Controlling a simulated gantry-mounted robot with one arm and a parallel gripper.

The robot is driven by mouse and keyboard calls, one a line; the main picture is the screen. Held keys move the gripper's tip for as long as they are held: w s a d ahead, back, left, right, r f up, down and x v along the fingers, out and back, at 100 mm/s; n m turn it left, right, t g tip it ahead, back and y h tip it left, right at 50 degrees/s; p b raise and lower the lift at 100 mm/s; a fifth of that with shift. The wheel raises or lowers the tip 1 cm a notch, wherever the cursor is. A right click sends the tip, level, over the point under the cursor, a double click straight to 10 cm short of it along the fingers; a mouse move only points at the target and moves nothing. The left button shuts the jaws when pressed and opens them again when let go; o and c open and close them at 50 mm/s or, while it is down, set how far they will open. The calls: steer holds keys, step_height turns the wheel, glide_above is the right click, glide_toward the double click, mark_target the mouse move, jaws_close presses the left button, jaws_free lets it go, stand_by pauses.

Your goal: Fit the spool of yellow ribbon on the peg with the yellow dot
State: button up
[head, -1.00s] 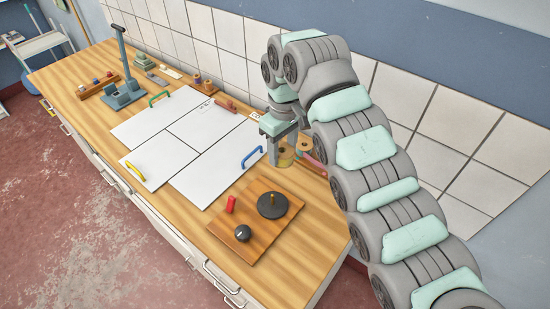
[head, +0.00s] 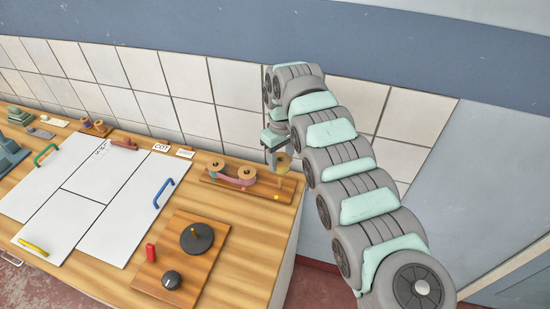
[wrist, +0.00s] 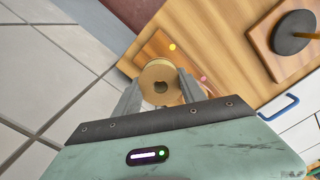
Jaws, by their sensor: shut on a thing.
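My gripper (head: 278,152) is shut on the spool of yellow ribbon (head: 283,163), above the right end of a wooden peg board (head: 215,187). The spool also shows between the fingers in the wrist view (wrist: 160,73), its hole facing the camera. The yellow dot (head: 276,197) is on the board's right end. In the wrist view the yellow dot (wrist: 172,47) lies just beyond the spool. The peg by the yellow dot is not clearly seen; I cannot tell whether the spool touches it.
Two spools, one tan (head: 216,165) and one with pink ribbon (head: 247,174), stand on the same board to the left. A board with a black disc (head: 197,238), red cylinder (head: 151,252) and dark knob (head: 171,280) lies in front. The tiled wall is close behind.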

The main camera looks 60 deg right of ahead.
mark_target(280, 173)
stand_by(0.3)
steer(key=shift+f+b, duration=0.65)
steer(key=shift+f, duration=1.35)
steer(key=shift+f, duration=0.45)
steer(key=shift+f, duration=0.65)
steer(key=shift+f, duration=0.45)
steer(key=shift+f, duration=0.6)
